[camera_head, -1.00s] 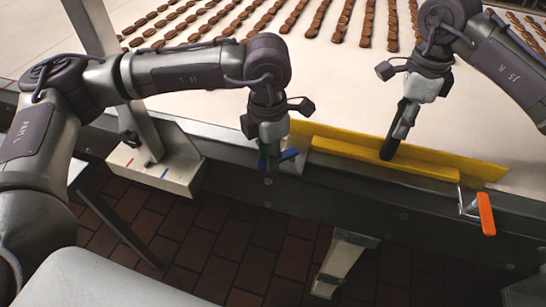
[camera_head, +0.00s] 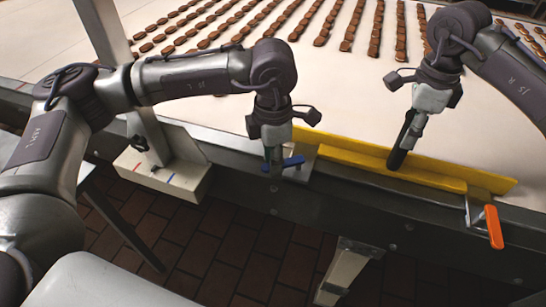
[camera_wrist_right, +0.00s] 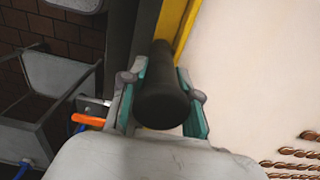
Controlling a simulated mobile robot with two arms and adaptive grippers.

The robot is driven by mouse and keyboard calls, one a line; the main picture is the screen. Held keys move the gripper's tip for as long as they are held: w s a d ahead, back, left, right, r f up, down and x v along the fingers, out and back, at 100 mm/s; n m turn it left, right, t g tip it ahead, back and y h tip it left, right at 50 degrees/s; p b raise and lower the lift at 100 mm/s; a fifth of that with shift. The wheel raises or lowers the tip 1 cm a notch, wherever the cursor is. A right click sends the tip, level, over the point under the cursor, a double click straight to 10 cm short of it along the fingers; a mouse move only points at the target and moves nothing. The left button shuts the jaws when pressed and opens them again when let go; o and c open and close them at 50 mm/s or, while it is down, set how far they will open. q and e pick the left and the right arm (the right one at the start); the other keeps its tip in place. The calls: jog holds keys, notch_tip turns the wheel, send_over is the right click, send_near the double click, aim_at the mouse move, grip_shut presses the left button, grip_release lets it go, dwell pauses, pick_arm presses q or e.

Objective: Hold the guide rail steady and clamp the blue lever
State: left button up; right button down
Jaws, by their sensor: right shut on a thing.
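The yellow guide rail (camera_head: 430,174) runs along the conveyor's near edge, and a strip of it shows in the right wrist view (camera_wrist_right: 186,28). A black handle (camera_head: 399,152) stands tilted at the rail. My right gripper (camera_head: 416,112) is shut on this handle; in the right wrist view its teal pads lie on both sides of the handle's round end (camera_wrist_right: 163,106). The blue lever (camera_head: 294,162) is at the rail's left end. My left gripper (camera_head: 271,157) is down at the lever, its fingers hiding part of it. I cannot tell whether they grip it.
An orange lever (camera_head: 494,227) hangs at the rail's right end. Rows of brown cream sandwiches lie on the pale conveyor belt (camera_head: 340,85) behind. A pale box (camera_head: 165,178) with red and blue marks stands at the left by a post. Tiled floor lies below.

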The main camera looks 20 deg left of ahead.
pick_arm(q)
jog(key=shift+o, duration=1.1)
jog(key=shift+r, duration=0.1)
notch_tip(320, 180, up, 12)
